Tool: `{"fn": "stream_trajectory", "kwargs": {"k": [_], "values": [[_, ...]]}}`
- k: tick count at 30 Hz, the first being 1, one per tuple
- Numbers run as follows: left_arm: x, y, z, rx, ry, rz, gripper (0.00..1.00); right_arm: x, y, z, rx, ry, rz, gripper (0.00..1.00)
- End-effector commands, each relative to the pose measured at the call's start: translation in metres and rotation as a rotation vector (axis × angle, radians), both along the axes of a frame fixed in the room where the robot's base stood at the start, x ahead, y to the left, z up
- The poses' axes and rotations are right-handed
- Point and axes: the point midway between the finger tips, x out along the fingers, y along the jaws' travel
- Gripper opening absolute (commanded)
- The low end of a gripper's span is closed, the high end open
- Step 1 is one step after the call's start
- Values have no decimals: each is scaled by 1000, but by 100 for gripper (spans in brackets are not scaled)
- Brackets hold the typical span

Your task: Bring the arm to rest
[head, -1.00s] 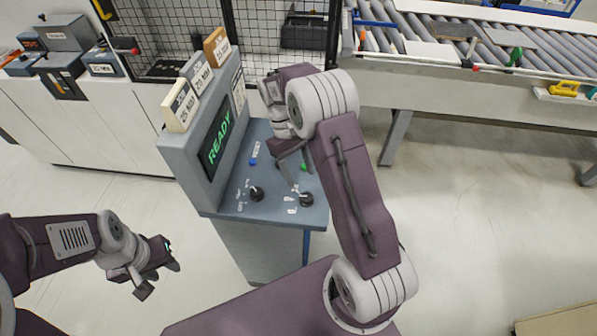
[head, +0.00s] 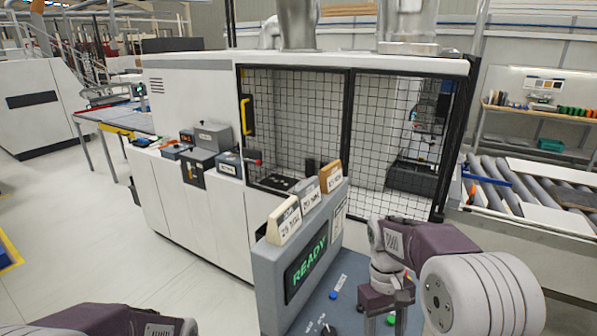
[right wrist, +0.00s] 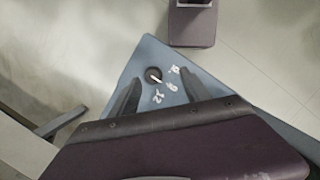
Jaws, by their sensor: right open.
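My right arm comes up at the lower right of the head view. Its right gripper (head: 386,312) hangs over the console's blue-grey panel, near a green button (head: 391,320). In the right wrist view the right gripper (right wrist: 160,77) has its two fingers apart with nothing between them. A black knob with a white mark (right wrist: 153,75) shows on the panel beyond the fingers; I cannot tell the height above it. My left arm shows only as a purple and grey link at the bottom left of the head view; its gripper is out of frame.
The console (head: 268,290) has a screen reading READY (head: 307,268) and several label blocks on top. Behind it stand a mesh-fronted machine (head: 295,120) and a white cabinet (head: 205,205). A roller conveyor (head: 500,185) is at the right. Floor is open at the left.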

Motion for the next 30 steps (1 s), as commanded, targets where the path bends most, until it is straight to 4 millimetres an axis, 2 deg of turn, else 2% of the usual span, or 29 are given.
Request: {"fn": "stream_trajectory", "kwargs": {"k": [1,4,7,10,12,16,30], "values": [[0,0,-13,0,0,0,36,-17,4,-14,8,-29,-9,56],[0,0,-24,0,0,0,36,-50,12,-37,27,-105,-51,56],[0,0,-28,0,0,0,36,-81,18,-64,46,-183,-114,56],[0,0,-26,0,-1,0,36,-103,21,-84,56,-243,-184,56],[0,0,-25,0,-1,0,36,-104,22,-95,60,-284,-225,56],[0,0,-25,0,-1,0,36,-85,23,-94,67,-360,-258,56],[0,0,-25,0,0,0,36,-84,23,-94,67,-360,-262,56]]}}
